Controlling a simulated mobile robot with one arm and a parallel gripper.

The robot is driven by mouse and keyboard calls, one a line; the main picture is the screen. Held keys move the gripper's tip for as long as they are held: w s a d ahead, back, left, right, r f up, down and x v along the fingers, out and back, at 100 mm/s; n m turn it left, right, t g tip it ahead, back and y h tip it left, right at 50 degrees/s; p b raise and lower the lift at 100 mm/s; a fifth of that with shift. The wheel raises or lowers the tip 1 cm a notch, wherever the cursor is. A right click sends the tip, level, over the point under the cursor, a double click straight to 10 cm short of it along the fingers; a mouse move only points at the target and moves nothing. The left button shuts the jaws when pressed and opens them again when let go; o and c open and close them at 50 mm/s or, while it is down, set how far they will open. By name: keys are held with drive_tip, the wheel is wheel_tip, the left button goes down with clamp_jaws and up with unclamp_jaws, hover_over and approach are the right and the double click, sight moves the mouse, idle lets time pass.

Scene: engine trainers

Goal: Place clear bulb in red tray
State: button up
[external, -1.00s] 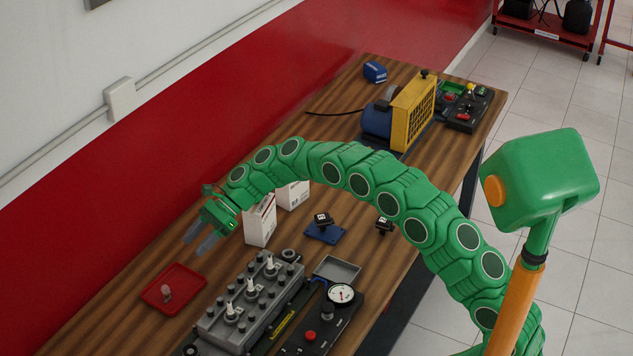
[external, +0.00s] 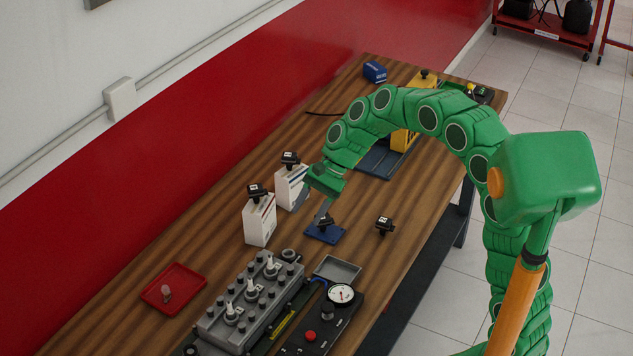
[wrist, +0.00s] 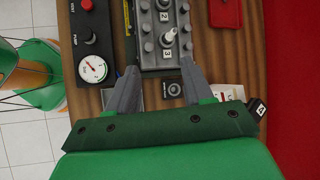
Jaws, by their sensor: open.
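The clear bulb (external: 166,292) lies in the red tray (external: 188,296) at the left of the table in the external view. The red tray also shows in the wrist view at the top right (wrist: 226,14); the bulb cannot be made out there. My gripper (external: 308,212) is open and empty. It hangs above the table near the blue pad and the white boxes, well to the right of the tray and apart from it. In the wrist view my open fingers (wrist: 161,80) point toward the grey engine block.
Two white boxes (external: 260,222) with black pieces on top stand near my gripper. Bare wood surrounds the red tray.

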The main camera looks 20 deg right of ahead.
drive_tip(key=s+d+n+h, duration=0.3)
drive_tip(key=s+d, duration=1.2)
drive_tip(key=d, duration=0.3)
drive_tip(key=s+d+f+n+t+h, duration=0.1)
drive_tip(key=s+d+n+h, duration=0.3)
drive_tip(key=s+d, duration=1.1)
drive_tip(key=d, duration=0.4)
drive_tip(key=shift+d, duration=0.2)
drive_tip(key=shift+s+f, duration=0.1)
